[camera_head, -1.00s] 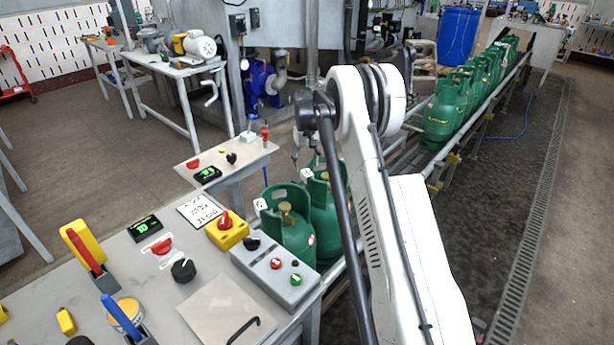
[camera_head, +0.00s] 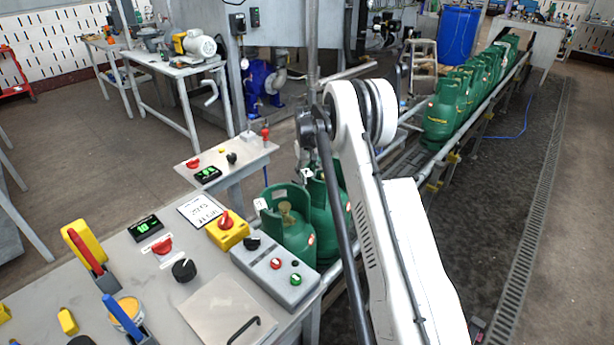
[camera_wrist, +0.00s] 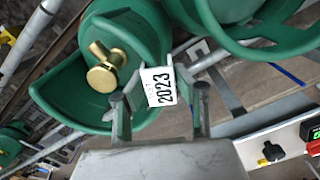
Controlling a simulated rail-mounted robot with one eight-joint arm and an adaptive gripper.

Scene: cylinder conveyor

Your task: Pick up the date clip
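The date clip (camera_wrist: 160,86) is a small white tag printed 2023. In the wrist view it sits at the collar rim of a green gas cylinder (camera_wrist: 150,35) with a brass valve (camera_wrist: 106,66). My gripper (camera_wrist: 160,100) is open, with one grey finger on each side of the clip and gaps between them. I cannot tell whether the fingers touch the collar. In the head view, my arm partly hides this cylinder (camera_head: 318,222). Another white tag (camera_head: 260,204) is on the collar of the front cylinder (camera_head: 290,235).
A grey control table (camera_head: 90,270) with switches and levers fills the lower left. A smaller console (camera_head: 240,162) stands behind it. More green cylinders (camera_head: 442,115) line the conveyor to the back right. A second cylinder collar (camera_wrist: 250,40) is close to the right finger.

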